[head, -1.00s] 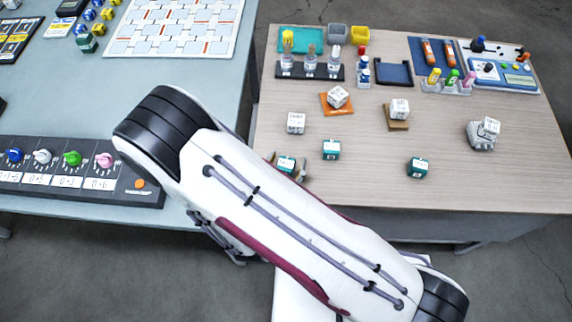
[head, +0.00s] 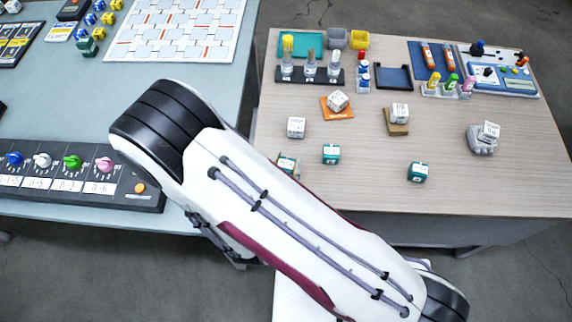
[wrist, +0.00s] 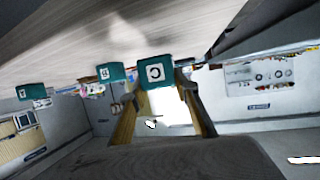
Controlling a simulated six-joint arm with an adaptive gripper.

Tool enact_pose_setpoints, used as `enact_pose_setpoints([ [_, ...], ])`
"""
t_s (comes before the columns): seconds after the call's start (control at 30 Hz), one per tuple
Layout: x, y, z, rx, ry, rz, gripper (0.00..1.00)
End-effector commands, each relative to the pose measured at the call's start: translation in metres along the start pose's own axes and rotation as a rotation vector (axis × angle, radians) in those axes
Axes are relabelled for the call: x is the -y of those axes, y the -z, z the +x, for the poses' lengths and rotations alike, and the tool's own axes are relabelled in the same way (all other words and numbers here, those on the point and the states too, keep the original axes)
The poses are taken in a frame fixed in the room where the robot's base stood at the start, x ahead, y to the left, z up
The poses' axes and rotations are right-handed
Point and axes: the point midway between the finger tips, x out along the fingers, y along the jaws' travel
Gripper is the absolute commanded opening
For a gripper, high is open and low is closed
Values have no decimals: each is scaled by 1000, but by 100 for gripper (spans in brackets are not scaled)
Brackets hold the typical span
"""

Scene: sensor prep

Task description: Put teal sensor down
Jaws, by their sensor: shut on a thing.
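My gripper (wrist: 158,84) is shut on a teal sensor (wrist: 155,73), a small cube with a white marked face, at the fingertips in the wrist view. In the head view this teal sensor (head: 287,162) shows at the table's front left, partly hidden by my arm. I cannot tell whether it touches the table. Two other teal sensors stand on the table: one (head: 331,154) just right of the held one, another (head: 418,172) further right. They also show in the wrist view, nearer (wrist: 111,73) and farther (wrist: 30,91).
White cubes sit on the wooden table (head: 480,190): one alone (head: 296,127), one on an orange pad (head: 338,114), one on a brown block (head: 397,128), one on a grey holder (head: 482,145). Vial racks and trays fill the back. A blue-grey table (head: 200,95) stands left.

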Motion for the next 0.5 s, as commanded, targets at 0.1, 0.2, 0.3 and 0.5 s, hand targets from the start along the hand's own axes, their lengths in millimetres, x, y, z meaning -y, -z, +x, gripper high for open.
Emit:
enact_pose_setpoints([
  [0.1, 0, 11, -5, -1, 1, 2, 2],
  [0.2, 0, 21, -9, -1, 1, 3, 2],
  [0.3, 0, 31, -13, -2, 0, 2, 2],
  [0.5, 0, 50, -20, -1, 0, 3, 2],
])
